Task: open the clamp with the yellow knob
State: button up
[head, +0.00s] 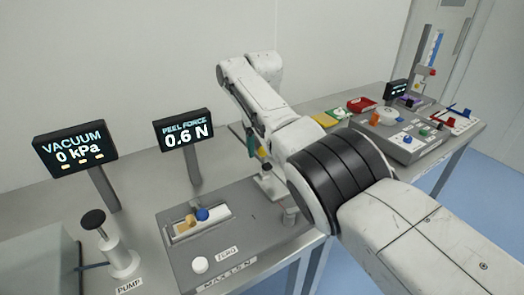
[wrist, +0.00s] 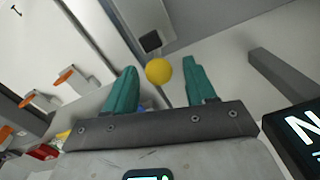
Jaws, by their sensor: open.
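In the wrist view the round yellow knob (wrist: 159,71) shows between and just beyond the two teal fingers of my gripper (wrist: 160,68). The fingers stand apart with a gap on each side of the knob. I cannot tell how deep the knob lies between them. In the head view my gripper (head: 252,147) is small and partly hidden by my arm, above the grey bench near a small upright stand. The clamp's body and the state of its lever are not clear in either view.
A panel with a blue knob (head: 202,214) and a white button (head: 200,264) lies in front on the bench. A peel force display (head: 184,132) and a vacuum display (head: 76,148) stand at left. A control box (head: 405,146) and a red tray (head: 361,104) lie at right.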

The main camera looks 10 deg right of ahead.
notch_tip(320, 180, up, 9)
jog(key=shift+p, duration=0.35)
